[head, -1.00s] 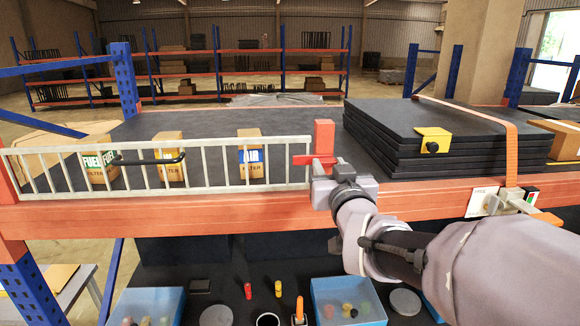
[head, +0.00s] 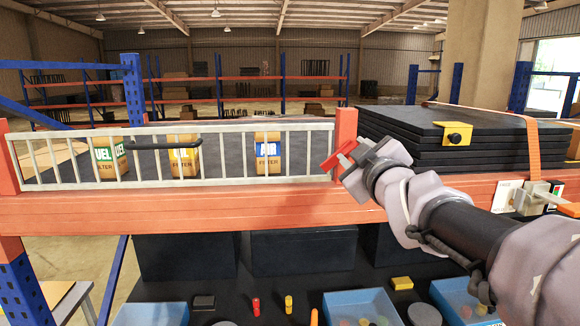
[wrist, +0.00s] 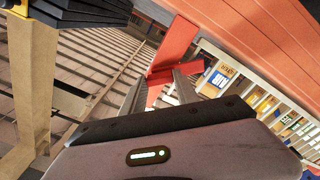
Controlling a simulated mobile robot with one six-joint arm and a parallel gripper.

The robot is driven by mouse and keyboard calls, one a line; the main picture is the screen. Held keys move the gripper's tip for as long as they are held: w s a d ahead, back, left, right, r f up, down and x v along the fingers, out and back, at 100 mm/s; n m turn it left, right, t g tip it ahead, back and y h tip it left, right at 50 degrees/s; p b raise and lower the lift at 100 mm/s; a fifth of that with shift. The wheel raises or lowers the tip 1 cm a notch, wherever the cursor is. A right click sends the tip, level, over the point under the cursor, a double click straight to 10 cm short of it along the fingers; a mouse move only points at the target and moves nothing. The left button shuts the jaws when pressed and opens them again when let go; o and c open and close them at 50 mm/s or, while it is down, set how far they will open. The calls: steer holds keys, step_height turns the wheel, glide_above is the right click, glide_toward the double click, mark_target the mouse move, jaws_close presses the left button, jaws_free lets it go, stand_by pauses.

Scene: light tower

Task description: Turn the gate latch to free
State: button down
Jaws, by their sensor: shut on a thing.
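The white gate (head: 225,158) with its black handle (head: 165,143) stands across the left of the shelf front, its right end by an orange post (head: 346,124). The red gate latch (head: 332,162) is at this post and sits tilted, its left end lower. My gripper (head: 346,161) is shut on the latch from the right and turned at an angle with it. In the wrist view the red latch (wrist: 154,92) lies between the fingers of my gripper (wrist: 158,88). The grip hides part of the latch and its pivot.
Boxes labelled as filters (head: 268,152) stand behind the gate. A stack of black panels (head: 440,135) with a yellow clip and orange strap lies to the right. The orange beam (head: 180,208) runs below the gate. Blue bins (head: 362,305) and small parts are on the lower level.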

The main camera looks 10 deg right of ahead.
steer(key=shift+n+b, duration=2.1)
steer(key=shift+n, duration=2.7)
steer(key=c, duration=0.9)
jaws_free()
steer(key=shift+w, duration=0.1)
